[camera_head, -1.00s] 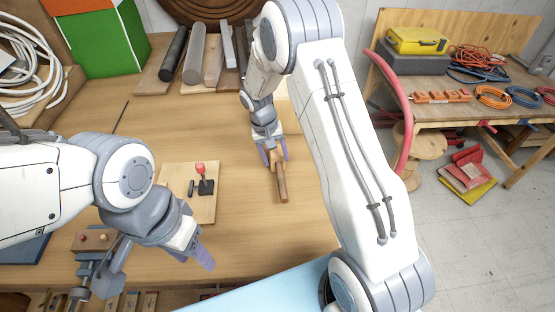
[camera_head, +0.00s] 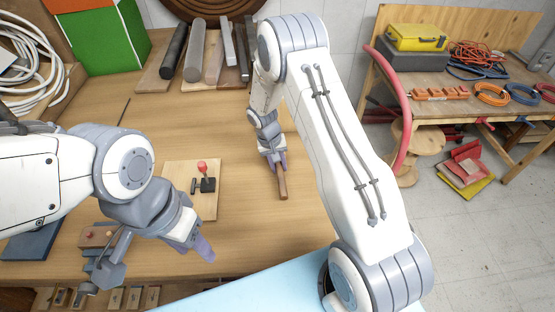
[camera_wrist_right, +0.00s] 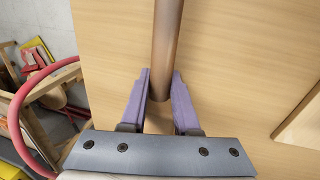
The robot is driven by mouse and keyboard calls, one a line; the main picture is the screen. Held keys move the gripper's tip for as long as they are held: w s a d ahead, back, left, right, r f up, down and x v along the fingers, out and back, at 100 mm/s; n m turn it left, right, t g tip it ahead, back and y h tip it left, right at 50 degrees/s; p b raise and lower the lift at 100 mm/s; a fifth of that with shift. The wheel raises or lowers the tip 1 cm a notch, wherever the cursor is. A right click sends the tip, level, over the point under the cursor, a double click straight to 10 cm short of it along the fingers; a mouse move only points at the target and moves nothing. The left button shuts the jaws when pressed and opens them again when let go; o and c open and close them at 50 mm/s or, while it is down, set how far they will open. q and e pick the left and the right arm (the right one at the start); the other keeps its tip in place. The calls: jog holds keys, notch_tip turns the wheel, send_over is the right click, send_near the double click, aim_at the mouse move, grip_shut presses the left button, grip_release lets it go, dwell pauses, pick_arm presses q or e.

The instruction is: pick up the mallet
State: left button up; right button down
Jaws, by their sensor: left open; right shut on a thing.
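The mallet's brown wooden handle (camera_head: 282,184) shows on the workbench side in front of my right gripper (camera_head: 277,160) in the head view. In the right wrist view, the handle (camera_wrist_right: 166,40) runs between the two purple fingers of my right gripper (camera_wrist_right: 161,78), which is shut on it. The mallet's head is not clearly visible in either view. My left gripper (camera_head: 203,246) is open and empty, over the front of the bench, left of the mallet.
A wooden board (camera_head: 208,208) with a red-knobbed lever lies left of the mallet. Bars and rods (camera_head: 213,55) lie at the back. A green box (camera_head: 105,45) and a coiled white hose (camera_head: 35,75) are at the back left. Bare bench top (camera_head: 245,215) lies between the board and the mallet.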

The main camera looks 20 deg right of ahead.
jog(key=shift+r, duration=0.15)
jog(key=shift+w+r+b, duration=0.1)
jog(key=shift+r+b, duration=0.3)
jog(key=shift+r, duration=0.05)
notch_tip(320, 180, up, 2)
jog(key=shift+r+b, duration=0.25)
jog(key=shift+b, duration=0.45)
jog(key=s+r+b, duration=0.3)
jog(key=s+r, duration=0.4)
jog(key=s, duration=0.4)
jog(key=shift+s+a+r+b, duration=0.2)
jog(key=shift+s+b, duration=0.1)
jog(key=shift+s, duration=0.1)
jog(key=c, duration=1.3)
grip_release()
grip_shut()
